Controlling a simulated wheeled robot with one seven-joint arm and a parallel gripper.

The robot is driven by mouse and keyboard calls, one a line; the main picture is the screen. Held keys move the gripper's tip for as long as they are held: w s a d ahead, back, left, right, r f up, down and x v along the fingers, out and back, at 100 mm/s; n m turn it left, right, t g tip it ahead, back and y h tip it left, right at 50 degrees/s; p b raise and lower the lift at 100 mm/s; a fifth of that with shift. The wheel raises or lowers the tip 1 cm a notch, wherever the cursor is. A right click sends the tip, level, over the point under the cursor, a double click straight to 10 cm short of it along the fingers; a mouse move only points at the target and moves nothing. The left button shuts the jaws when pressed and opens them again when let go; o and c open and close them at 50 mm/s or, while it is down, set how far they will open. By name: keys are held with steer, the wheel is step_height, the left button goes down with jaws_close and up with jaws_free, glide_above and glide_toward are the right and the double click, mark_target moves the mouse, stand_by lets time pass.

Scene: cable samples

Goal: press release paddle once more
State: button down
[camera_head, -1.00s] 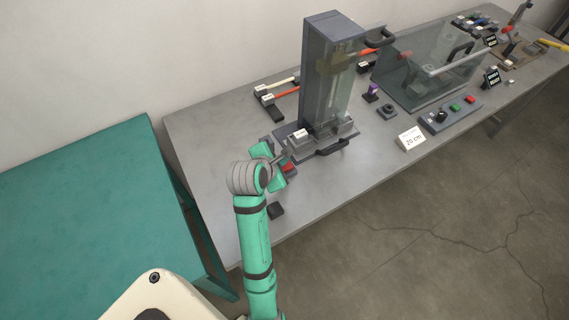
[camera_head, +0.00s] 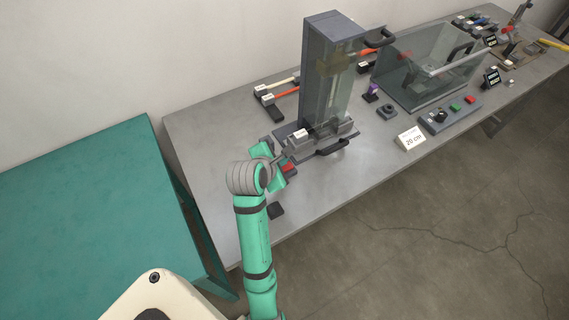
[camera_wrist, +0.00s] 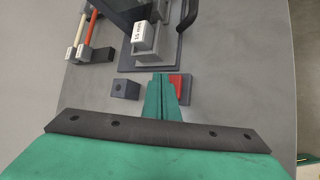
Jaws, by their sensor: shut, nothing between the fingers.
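The red paddle (camera_head: 289,168) is at the near left foot of the tall clear-fronted tower (camera_head: 330,75), and my gripper partly covers it. In the wrist view the red paddle (camera_wrist: 181,85) sits on a grey base just right of my fingertips. My gripper (camera_head: 282,160) is shut and empty, pointing toward the tower's base. In the wrist view the closed green fingers of my gripper (camera_wrist: 160,78) overlap the paddle's left side. I cannot tell whether they touch it or hover above it. A label reading 15 mm (camera_wrist: 142,35) stands on the tower's base block.
A small dark block (camera_wrist: 125,89) lies left of my fingers. A black handle (camera_head: 332,147) juts from the tower's base. Cable samples (camera_head: 281,98) lie behind. A clear box (camera_head: 425,75) and a button panel (camera_head: 450,112) stand right.

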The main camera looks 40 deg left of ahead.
steer(key=shift+f, duration=0.1)
steer(key=shift+f, duration=0.3)
steer(key=shift+f, duration=0.55)
stand_by(1.0)
steer(key=shift+r, duration=0.95)
steer(key=shift+r, duration=0.1)
steer(key=shift+r, duration=2.45)
steer(key=shift+f, duration=0.1)
